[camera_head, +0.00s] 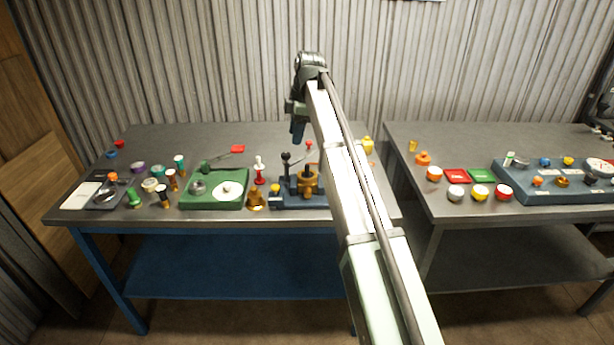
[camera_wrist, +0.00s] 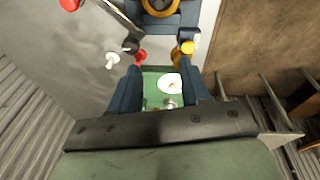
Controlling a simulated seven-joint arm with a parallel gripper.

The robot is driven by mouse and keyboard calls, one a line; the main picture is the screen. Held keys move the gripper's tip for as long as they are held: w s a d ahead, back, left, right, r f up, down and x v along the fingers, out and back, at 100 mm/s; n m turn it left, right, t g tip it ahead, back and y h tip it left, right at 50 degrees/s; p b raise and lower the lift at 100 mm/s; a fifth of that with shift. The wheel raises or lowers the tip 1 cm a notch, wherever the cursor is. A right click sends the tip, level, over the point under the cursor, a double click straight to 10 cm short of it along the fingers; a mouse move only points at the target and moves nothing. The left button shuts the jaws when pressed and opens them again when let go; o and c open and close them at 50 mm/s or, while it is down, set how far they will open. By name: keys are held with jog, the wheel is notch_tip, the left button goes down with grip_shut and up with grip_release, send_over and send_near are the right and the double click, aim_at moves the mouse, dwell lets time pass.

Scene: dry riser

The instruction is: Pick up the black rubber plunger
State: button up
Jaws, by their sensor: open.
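My gripper (camera_wrist: 160,72) is open, with its two dark blue fingers apart and nothing held between them. In the head view it hangs (camera_head: 298,132) above the back of the left table. I cannot pick out a black rubber plunger for certain. A black round knob (camera_head: 286,157) stands on a blue-grey fixture (camera_head: 290,201) below and left of the gripper; it also shows in the wrist view (camera_wrist: 131,45), just beyond the left fingertip. My arm hides part of the table to the right of the fixture.
A green tray (camera_head: 240,203) with a white disc stands left of the fixture. A red and white upright piece (camera_head: 260,172) and a brass bell-shaped piece (camera_head: 256,200) are between them. Several small coloured containers crowd the left end. A second table (camera_head: 440,150) stands right, across a gap.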

aim_at(307, 165)
jog(key=d+f+n, duration=0.1)
jog(key=f+n, duration=0.1)
jog(key=f, duration=0.2)
jog(key=d+f+n+h, duration=0.1)
jog(key=f+n, duration=0.1)
jog(key=f, duration=0.2)
jog(key=w+d+f+n+h, duration=0.1)
jog(key=f+n, duration=0.2)
jog(key=f, duration=0.2)
jog(key=shift+d+f+g, duration=0.1)
jog(key=shift+g, duration=0.3)
grip_shut()
dwell(0.7)
